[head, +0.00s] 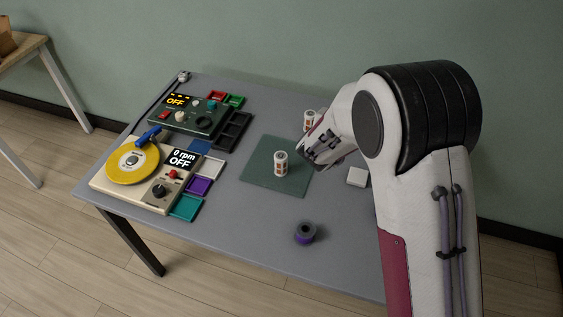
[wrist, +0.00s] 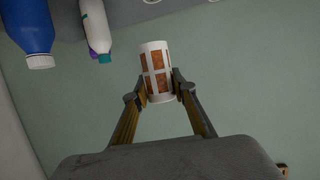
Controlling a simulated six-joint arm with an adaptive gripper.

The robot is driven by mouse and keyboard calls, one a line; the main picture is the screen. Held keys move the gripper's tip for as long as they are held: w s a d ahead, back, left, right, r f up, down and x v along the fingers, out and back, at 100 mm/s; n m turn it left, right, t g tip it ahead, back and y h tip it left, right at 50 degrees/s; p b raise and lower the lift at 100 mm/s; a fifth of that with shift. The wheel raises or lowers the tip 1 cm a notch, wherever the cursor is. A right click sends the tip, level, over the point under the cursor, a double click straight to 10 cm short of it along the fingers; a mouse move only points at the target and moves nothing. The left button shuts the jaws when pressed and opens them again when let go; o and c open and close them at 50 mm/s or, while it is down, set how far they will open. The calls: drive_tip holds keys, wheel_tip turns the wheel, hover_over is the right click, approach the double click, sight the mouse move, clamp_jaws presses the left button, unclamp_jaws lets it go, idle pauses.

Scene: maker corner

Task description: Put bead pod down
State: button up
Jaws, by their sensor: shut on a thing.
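My gripper (wrist: 160,88) is shut on a bead pod (wrist: 155,72), a white cylinder with orange-brown windows. The fingers hold it by its sides, with a green surface behind it in the wrist view. In the head view a white and red-brown pod (head: 281,163) is over the dark green mat (head: 262,185) and looks upright. Another similar pod (head: 309,120) shows beyond it, partly hidden by my arm. My fingers are hidden in the head view, so I cannot tell for certain which pod is the held one.
A turntable device (head: 135,165) and a green control box (head: 190,115) stand at the left, beside small coloured trays. A purple-black spool (head: 305,233) lies at the front, and a white block (head: 357,177) at the right. Blue (wrist: 28,32) and white (wrist: 96,28) bottles show in the wrist view.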

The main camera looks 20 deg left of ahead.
drive_tip(key=a+f+n+y, duration=0.2)
drive_tip(key=a+n+y, duration=0.15)
drive_tip(key=a, duration=0.25)
drive_tip(key=n+g+y, duration=0.1)
drive_tip(key=n+y, duration=0.2)
drive_tip(key=y, duration=0.1)
hover_over(301, 160)
wheel_tip(301, 160, down, 3)
drive_tip(key=shift+f, duration=3.1)
drive_tip(key=shift+f, duration=0.1)
drive_tip(key=shift+f, duration=1.75)
drive_tip(key=shift+f, duration=0.2)
